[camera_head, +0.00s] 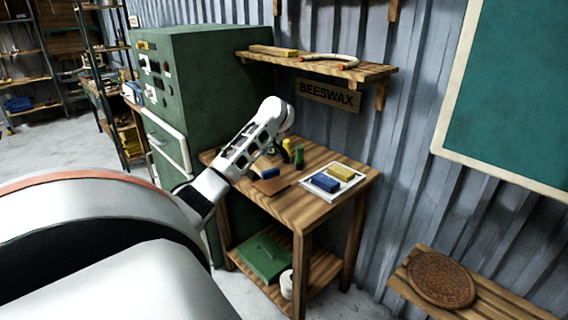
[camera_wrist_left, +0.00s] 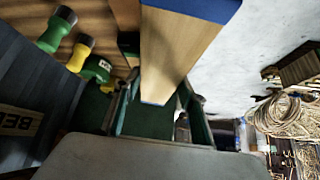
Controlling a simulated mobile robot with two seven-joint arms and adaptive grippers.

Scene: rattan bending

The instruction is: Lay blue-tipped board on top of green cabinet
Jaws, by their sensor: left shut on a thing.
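In the left wrist view, a pale wooden board (camera_wrist_left: 175,50) with a blue tip (camera_wrist_left: 208,8) runs from the top edge down between the fingers of my left gripper (camera_wrist_left: 155,102). The left gripper is shut on it. In the head view my left arm reaches over the wooden table, and its own link mostly hides the gripper. A blue end (camera_head: 269,173) shows just beside the arm, probably the board's tip. The tall green cabinet (camera_head: 215,85) stands behind and left of the table, its top higher than the tabletop. My right gripper is not in view.
The table (camera_head: 312,210) bears a white tray (camera_head: 348,189) with a blue block (camera_head: 325,182) and a yellow block (camera_head: 341,172). Green and yellow bottles (camera_head: 299,157) stand near the wall. A wall shelf (camera_head: 350,72) sits above, right of the cabinet.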

